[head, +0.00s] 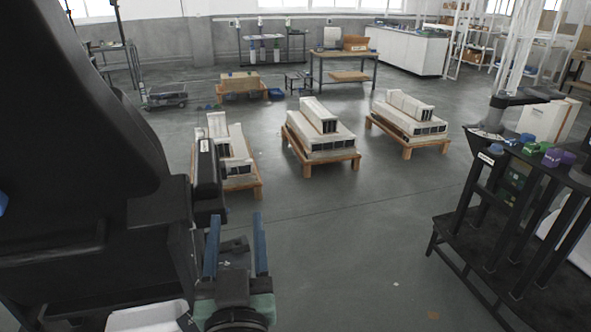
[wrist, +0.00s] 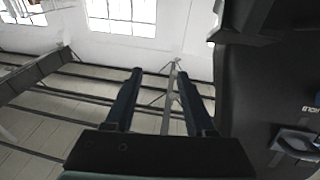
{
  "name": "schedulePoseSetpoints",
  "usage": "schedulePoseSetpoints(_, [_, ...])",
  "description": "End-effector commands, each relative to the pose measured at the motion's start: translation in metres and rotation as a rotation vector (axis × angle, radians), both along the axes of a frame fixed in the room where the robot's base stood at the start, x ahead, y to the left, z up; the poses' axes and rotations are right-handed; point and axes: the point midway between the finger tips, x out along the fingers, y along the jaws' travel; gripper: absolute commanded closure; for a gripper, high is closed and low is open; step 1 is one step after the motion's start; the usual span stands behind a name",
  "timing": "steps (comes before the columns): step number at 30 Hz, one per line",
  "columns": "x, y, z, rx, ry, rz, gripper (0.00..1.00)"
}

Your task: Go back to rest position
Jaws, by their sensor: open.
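My gripper (head: 236,246) is in the lower left of the head view, with two blue fingers standing apart and pointing up. It is open, and nothing is between the fingers. In the wrist view my gripper (wrist: 157,88) also shows its two dark fingers spread, with a wall, windows and ceiling beams behind them. My black arm fills the left of the head view and stays close beside the gripper.
Low wooden pallets with white stacked columns (head: 318,135) stand across the middle floor. A dark rack (head: 520,200) with blue, green and purple items stands at the right. A wooden table (head: 343,56) and white counter (head: 408,50) are at the back. The front middle floor is clear.

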Motion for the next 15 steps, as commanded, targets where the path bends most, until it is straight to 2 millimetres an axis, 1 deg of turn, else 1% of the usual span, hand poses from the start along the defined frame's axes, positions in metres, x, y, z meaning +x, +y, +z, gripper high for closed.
schedulePoseSetpoints(1, [0.001, -0.009, 0.048, 0.011, -0.074, -0.016, 0.45])
schedulePoseSetpoints(2, [0.0, -0.013, 0.071, 0.015, -0.113, -0.024, 0.45])
schedulePoseSetpoints(3, [-0.002, -0.019, 0.101, 0.021, -0.164, -0.035, 0.45])
schedulePoseSetpoints(5, [-0.008, -0.029, 0.146, 0.028, -0.241, -0.052, 0.45])
schedulePoseSetpoints(6, [-0.014, -0.035, 0.176, 0.032, -0.296, -0.063, 0.45])
schedulePoseSetpoints(8, [-0.026, -0.044, 0.219, 0.038, -0.374, -0.077, 0.45])
schedulePoseSetpoints(9, [-0.035, -0.05, 0.244, 0.042, -0.422, -0.088, 0.45])
schedulePoseSetpoints(12, [-0.06, -0.062, 0.299, 0.047, -0.534, -0.108, 0.45])
schedulePoseSetpoints(15, [-0.081, -0.07, 0.336, 0.049, -0.614, -0.124, 0.45])
